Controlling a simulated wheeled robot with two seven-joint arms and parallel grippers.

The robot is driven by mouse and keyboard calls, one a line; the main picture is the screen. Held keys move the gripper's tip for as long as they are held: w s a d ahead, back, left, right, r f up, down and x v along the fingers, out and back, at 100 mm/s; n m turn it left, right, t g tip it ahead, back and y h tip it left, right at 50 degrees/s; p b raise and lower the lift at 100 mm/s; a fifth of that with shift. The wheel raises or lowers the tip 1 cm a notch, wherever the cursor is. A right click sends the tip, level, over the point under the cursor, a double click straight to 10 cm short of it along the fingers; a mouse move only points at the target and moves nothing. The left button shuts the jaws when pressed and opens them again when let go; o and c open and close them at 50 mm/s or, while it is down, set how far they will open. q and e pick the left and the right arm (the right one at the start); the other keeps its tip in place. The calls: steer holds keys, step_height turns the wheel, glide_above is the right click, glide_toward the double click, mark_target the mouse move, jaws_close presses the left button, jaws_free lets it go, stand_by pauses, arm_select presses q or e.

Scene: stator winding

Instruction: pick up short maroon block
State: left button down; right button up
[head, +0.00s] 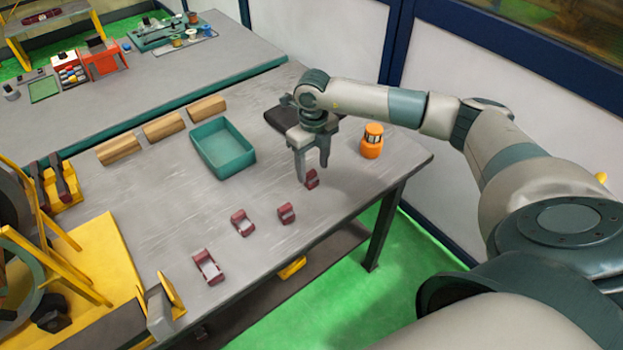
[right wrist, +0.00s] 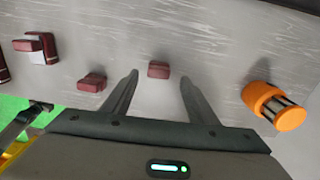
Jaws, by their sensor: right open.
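A short maroon block (head: 312,180) lies on the grey table, just below my right gripper (head: 313,172). In the right wrist view the short maroon block (right wrist: 158,69) appears between and slightly beyond the two fingertips, with clear space on both sides. My right gripper (right wrist: 159,77) is open and empty, pointing down. A second small maroon block (head: 286,213) lies nearer the table's front edge; it also shows in the right wrist view (right wrist: 92,82). My left gripper is not in view.
Two larger maroon pieces (head: 242,223) (head: 208,266) lie further left. An orange lantern-like object (head: 372,141) stands right of the gripper. A teal tray (head: 223,148) and wooden blocks (head: 164,126) are behind left. A dark flat object (head: 281,120) lies behind the gripper.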

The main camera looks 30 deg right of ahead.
mark_target(311, 174)
steer(key=f, duration=0.1)
steer(key=f+p, duration=0.1)
steer(key=shift+a+f, duration=0.2)
steer(key=shift+f, duration=0.15)
steer(key=shift+d+f, duration=0.1)
steer(key=shift+f, duration=0.3)
steer(key=shift+w, duration=0.1)
jaws_close()
